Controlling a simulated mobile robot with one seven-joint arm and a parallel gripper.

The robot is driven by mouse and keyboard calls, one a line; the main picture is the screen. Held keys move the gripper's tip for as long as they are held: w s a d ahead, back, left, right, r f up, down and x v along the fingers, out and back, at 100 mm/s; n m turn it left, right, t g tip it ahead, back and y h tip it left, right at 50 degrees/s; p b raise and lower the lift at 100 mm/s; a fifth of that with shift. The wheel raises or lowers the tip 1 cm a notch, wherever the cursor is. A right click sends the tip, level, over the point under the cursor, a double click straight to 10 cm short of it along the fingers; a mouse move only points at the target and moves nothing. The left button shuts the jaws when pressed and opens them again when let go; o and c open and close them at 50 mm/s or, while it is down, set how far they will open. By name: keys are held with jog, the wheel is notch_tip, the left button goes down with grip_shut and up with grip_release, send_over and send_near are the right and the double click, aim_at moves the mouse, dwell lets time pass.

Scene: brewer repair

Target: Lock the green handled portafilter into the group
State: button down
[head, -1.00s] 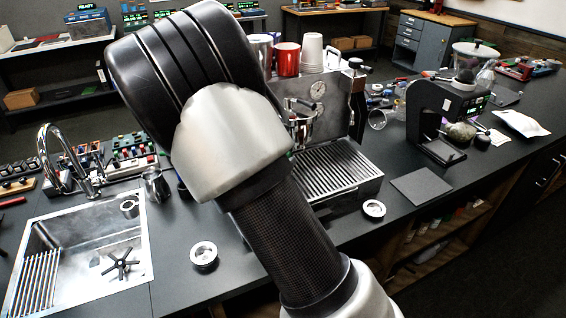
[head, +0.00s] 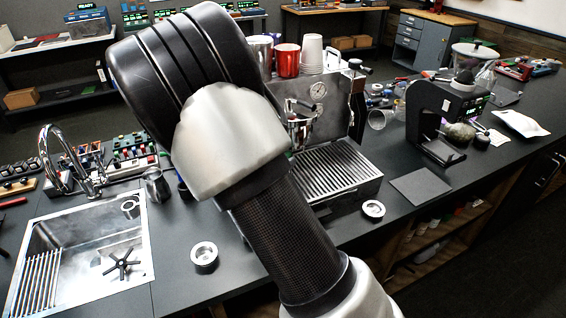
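The espresso machine (head: 345,165) stands on the dark counter, with a round gauge on its front and a slatted drip tray (head: 335,172) below. Its group area (head: 300,120) shows metal parts just right of my arm, partly covered by it. I cannot make out a green handled portafilter; it may be behind my arm. My arm crosses the middle of the head view and hides the left part of the machine. My gripper is not visible.
A sink (head: 80,255) with a chrome tap (head: 62,160) is at the left. Small round metal pieces lie on the counter, one (head: 204,254) left of my arm and one (head: 373,210) right of it. A grinder (head: 440,115) and a flat dark mat (head: 421,186) stand to the right. Cups (head: 287,60) top the machine.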

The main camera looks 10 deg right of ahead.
jog(key=shift+r+p, duration=0.75)
jog(key=shift+p, duration=0.05)
dwell(1.9)
jog(key=shift+d+f+b, duration=0.1)
jog(key=shift+b, duration=0.2)
jog(key=shift+s+d+n+t+y+b, duration=0.15)
jog(key=shift+d+n+t+y+b, duration=0.2)
jog(key=shift+b, duration=0.35)
jog(key=shift+s+d+n+b, duration=0.1)
jog(key=shift+d+n+b, duration=0.1)
jog(key=shift+n+b, duration=0.25)
jog(key=shift+y, duration=0.35)
jog(key=shift+s+d+n+t+y+b, duration=0.25)
jog(key=shift+d+n+t+y+b, duration=0.4)
jog(key=shift+b, duration=1.05)
